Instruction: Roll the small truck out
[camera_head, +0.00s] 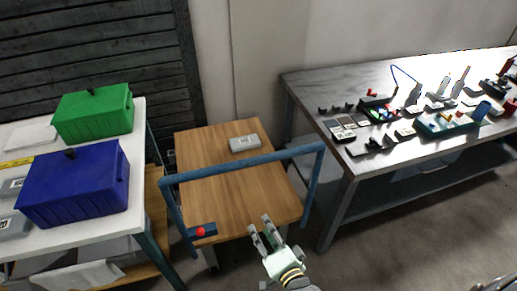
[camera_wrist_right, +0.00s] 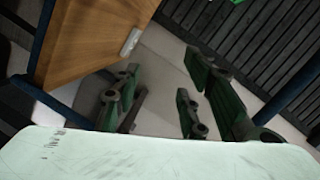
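The small truck (camera_head: 205,150) has a wooden top and a blue tubular handle frame (camera_head: 240,165). It stands between the white table and the metal workbench. My right gripper (camera_head: 262,226) is open and empty just in front of the truck's near edge, below the handle bar. In the right wrist view its fingers (camera_wrist_right: 158,100) are apart with floor between them, and the wooden top (camera_wrist_right: 90,40) shows at upper left. My left gripper is not in view.
A grey labelled block (camera_head: 243,143) lies on the truck's top. The white table (camera_head: 110,225) at left holds a green box (camera_head: 95,115) and a blue box (camera_head: 75,185). The workbench (camera_head: 330,85) at right holds tools and small parts. Floor is free at lower right.

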